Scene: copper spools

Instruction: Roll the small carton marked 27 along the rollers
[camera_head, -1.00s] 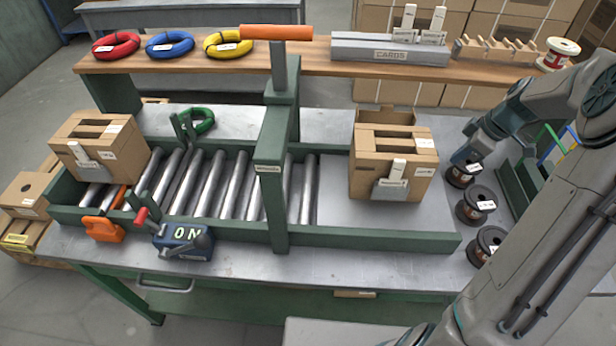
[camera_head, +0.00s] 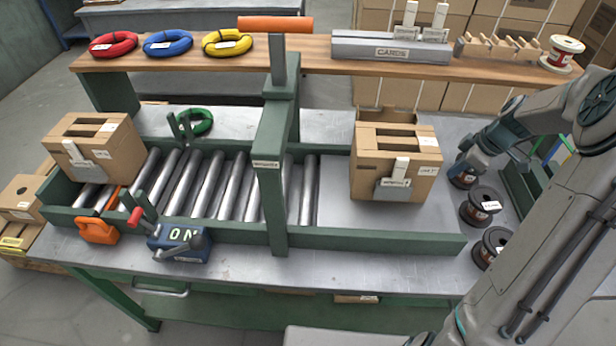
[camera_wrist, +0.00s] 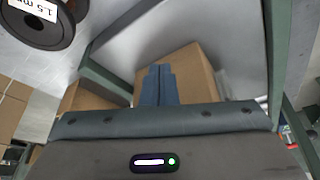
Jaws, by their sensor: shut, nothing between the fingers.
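A brown carton (camera_head: 365,180) with a grey card holder and white card sits on the flat plate at the right end of the rollers. A second carton (camera_head: 115,145) stands at the left end of the rollers (camera_head: 205,185). Their print is too small for me to read a 27. My gripper (camera_head: 463,178) is low at the right, by the spools, to the right of the right carton. In the wrist view its blue fingers (camera_wrist: 160,82) are together and empty, in front of a carton (camera_wrist: 195,72); I cannot tell whether they touch it.
A green gate post (camera_head: 272,190) with an orange bar (camera_head: 275,23) spans the rollers. Dark spools (camera_head: 480,206) stand at the right; one shows in the wrist view (camera_wrist: 38,32). A blue ON box (camera_head: 182,243) is at the front left. The rollers between gate and left carton look clear.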

